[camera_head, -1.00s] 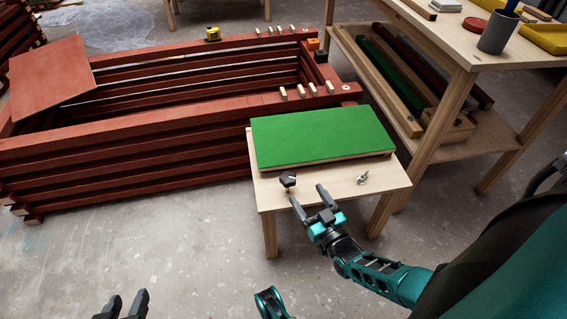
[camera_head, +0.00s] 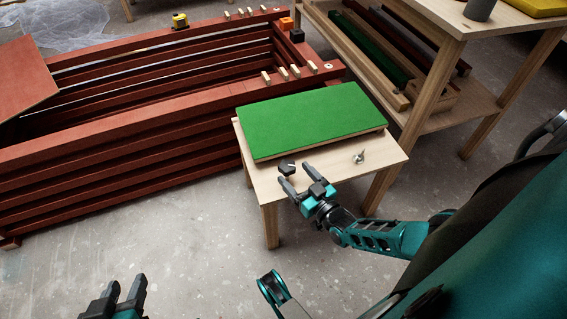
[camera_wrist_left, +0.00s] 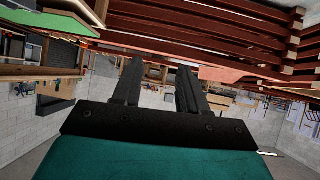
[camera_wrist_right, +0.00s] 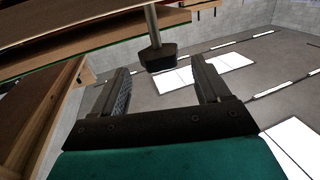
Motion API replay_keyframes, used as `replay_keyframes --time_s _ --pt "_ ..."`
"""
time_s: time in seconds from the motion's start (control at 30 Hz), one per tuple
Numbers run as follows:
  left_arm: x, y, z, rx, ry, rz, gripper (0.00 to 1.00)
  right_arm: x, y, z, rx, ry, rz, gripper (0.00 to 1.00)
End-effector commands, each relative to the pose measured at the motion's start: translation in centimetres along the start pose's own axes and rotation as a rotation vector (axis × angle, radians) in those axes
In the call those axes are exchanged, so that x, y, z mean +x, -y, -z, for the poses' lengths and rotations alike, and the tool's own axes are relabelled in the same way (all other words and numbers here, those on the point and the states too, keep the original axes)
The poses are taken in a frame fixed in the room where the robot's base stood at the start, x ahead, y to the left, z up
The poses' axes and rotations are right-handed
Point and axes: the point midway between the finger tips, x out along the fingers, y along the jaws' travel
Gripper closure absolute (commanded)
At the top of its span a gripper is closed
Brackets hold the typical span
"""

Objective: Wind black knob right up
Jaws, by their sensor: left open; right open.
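The black knob (camera_head: 287,167) sits at the front edge of the small wooden table (camera_head: 272,189), by the green board (camera_head: 310,118). In the right wrist view the black knob (camera_wrist_right: 156,58) hangs on a metal rod, between and beyond the fingertips. My right gripper (camera_head: 294,180) is open just in front of the knob, with its jaws toward it. I see no grip on the knob. A metal wing nut (camera_head: 358,157) is further right on the same table. My left gripper (camera_head: 122,297) is open and empty, low at the left, far from the table.
A wooden workbench (camera_head: 437,85) with a lower shelf of battens stands at the right. The floor in front is clear.

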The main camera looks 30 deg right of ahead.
Motion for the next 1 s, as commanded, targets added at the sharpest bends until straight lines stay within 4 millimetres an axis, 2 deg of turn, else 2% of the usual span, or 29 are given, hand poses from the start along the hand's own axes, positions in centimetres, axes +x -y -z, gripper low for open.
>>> replay_keyframes --time_s 0.1,0.33,0.5,0.77,1.0 --pt "0.5 -0.3 -0.6 -0.003 0.003 -0.008 0.57 2.6 0.0 -0.3 -0.001 -0.003 0.0 0.24" --pt "0.9 -0.6 -0.5 -0.005 0.0 -0.017 0.57 5.7 0.0 -0.2 -0.001 0.0 0.0 0.24" --pt "1.0 -0.6 -0.2 -0.003 -0.006 -0.017 0.57 6.5 0.0 -0.1 0.0 0.001 0.0 0.24" --pt "1.0 -0.5 0.0 -0.003 -0.01 -0.017 0.57 6.5 0.0 0.0 0.0 0.002 0.0 0.25" --pt "1.0 -0.5 0.0 -0.003 -0.01 -0.016 0.57 6.5 0.0 0.0 0.0 0.002 0.0 0.48"
